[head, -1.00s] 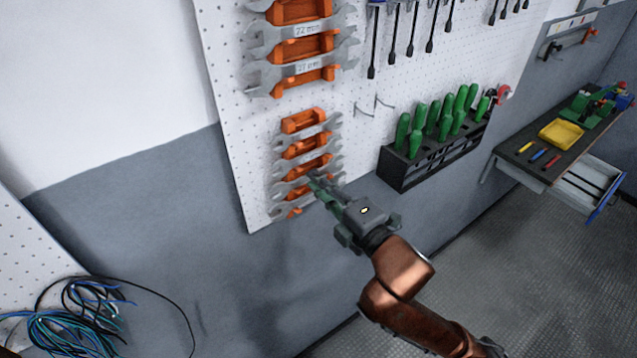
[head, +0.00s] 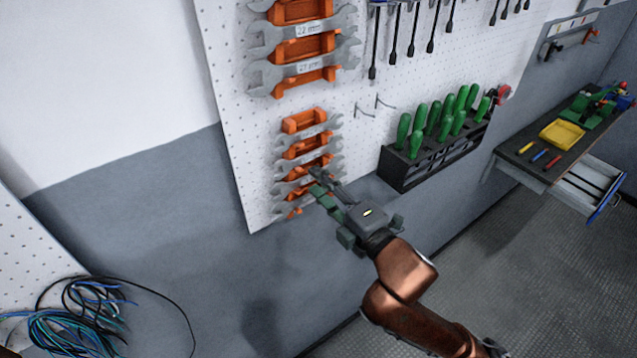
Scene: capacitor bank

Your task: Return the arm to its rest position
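My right gripper (head: 319,182) is in front of the lower wrench rack (head: 303,146) on the white pegboard. Its two fingers point up and left toward the lower wrenches, with a gap between them. I see nothing held in it. The fingertips overlap the lower wrenches in the picture; whether they touch cannot be told. My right arm comes in from the bottom right, stretched toward the board. My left gripper is not in view.
A black holder (head: 400,172) with several green-handled screwdrivers hangs right of the gripper. A workbench (head: 520,150) with a yellow tray (head: 562,133) and an open drawer (head: 588,185) stands at the right. Cables (head: 75,320) hang at lower left. The floor (head: 480,270) at lower right looks clear.

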